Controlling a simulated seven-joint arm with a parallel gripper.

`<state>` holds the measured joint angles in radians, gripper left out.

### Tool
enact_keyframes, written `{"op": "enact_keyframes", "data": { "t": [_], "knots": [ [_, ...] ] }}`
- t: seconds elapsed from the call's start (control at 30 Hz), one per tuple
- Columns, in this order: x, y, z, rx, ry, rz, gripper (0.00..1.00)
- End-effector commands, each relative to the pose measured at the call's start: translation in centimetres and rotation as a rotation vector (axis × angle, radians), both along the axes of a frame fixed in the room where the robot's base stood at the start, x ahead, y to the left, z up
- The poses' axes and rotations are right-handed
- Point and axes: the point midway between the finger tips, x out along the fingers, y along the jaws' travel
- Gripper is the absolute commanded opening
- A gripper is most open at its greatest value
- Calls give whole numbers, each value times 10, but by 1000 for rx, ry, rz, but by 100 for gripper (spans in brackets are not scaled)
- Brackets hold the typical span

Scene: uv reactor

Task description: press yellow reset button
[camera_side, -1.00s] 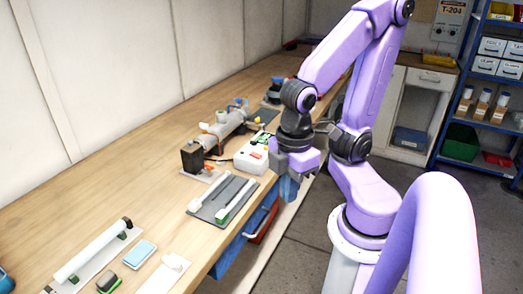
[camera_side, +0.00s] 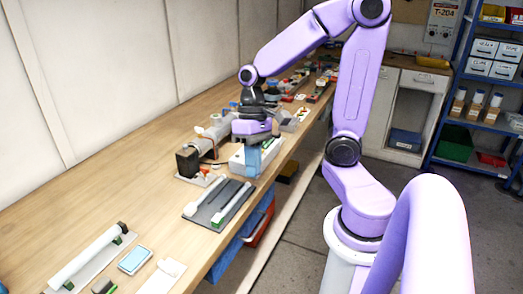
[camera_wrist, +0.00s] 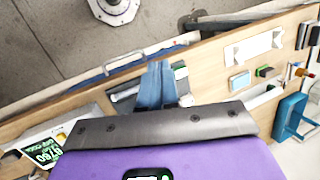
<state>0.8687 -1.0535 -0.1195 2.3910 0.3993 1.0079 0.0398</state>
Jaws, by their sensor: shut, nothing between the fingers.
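A white control box (camera_side: 238,163) sits near the bench's front edge, partly hidden behind my gripper. In the wrist view, a white unit with a lit green number display (camera_wrist: 42,150) shows at the lower left, cut by the frame edge. In the wrist view the blue fingers (camera_wrist: 156,84) also look closed.
A grey cylinder with a black end block (camera_side: 188,162) lies behind the box. A dark tray (camera_side: 211,208) with two white tubes lies nearer the camera. A long white tube (camera_side: 88,253) and a light-blue pad (camera_side: 136,257) are at the near end. Bare bench (camera_side: 110,185) lies left.

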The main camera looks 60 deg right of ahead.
Motion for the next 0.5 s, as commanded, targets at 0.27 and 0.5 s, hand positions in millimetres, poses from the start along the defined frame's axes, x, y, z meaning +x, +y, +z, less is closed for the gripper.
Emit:
{"op": "enact_keyframes", "data": {
  "t": [0.27,0.5],
  "knots": [
    [33,-35,3,95,58,-362,0],
    [57,-74,7,191,85,-666,0]
  ]
}}
